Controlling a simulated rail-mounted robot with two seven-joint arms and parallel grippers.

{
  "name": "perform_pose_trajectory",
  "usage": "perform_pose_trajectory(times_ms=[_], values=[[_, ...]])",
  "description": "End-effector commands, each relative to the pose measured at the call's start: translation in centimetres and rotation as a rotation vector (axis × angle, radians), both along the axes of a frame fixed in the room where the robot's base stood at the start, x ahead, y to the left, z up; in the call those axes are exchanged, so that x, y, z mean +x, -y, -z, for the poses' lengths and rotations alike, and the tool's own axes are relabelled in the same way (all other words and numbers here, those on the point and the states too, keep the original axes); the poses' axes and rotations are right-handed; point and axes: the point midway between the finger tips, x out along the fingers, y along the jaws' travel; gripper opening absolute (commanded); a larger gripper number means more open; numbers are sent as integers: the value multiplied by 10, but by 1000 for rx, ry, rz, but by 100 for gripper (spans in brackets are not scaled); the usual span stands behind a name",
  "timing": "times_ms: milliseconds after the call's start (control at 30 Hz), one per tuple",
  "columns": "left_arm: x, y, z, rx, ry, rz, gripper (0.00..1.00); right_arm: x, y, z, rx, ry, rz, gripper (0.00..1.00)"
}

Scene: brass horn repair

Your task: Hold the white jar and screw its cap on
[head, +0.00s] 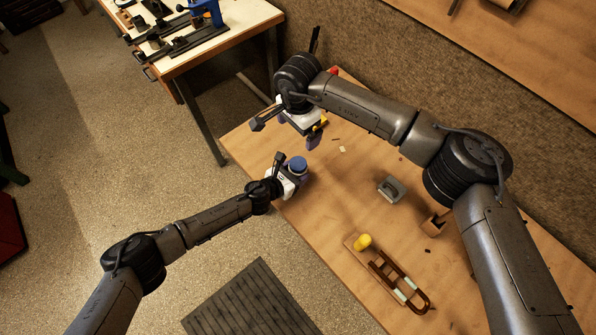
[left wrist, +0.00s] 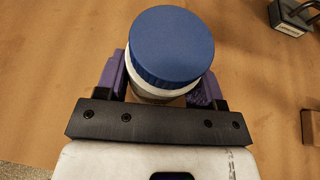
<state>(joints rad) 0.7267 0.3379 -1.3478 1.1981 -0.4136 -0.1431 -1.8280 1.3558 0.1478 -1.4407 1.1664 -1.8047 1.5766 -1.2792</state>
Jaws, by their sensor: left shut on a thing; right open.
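The white jar (left wrist: 150,91) stands between the purple fingers of my left gripper (left wrist: 162,88), which is shut on its sides. The blue cap (left wrist: 172,46) sits on top of the jar and hides its mouth; I cannot tell how tightly it is seated. In the head view the cap (head: 297,163) shows near the table's left edge, with the jar mostly hidden below it. My right gripper (head: 315,138) is open and empty, above the table just beyond the cap, apart from it.
The wooden table (head: 340,215) is mostly clear around the jar. A grey metal block (head: 391,189) lies to the right. A wooden tray (head: 380,283) with a yellow-ended item and a bent brass tube lies nearer. Another workbench (head: 235,35) stands at the upper left.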

Motion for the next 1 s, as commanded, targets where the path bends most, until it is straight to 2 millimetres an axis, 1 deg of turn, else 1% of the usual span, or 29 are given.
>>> perform_pose_trajectory(times_ms=[200, 233, 500, 533, 833, 1000], values=[[0, 0, 0, 0, 0, 0, 0, 0, 0, 0, 0, 0, 0, 100], [0, 0, 0, 0, 0, 0, 64, 0, 0, 0, 0, 0, 0, 100], [0, 0, 0, 0, 0, 0, 90, 0, 0, 0, 0, 0, 0, 100], [0, 0, 0, 0, 0, 0, 92, 0, 0, 0, 0, 0, 0, 100], [-2, -3, -2, 1, -1, 0, 92, 0, 0, -1, 0, 0, 0, 100], [-16, -16, -11, 1, -1, 0, 92, 0, 0, -9, 1, 1, 0, 100]])
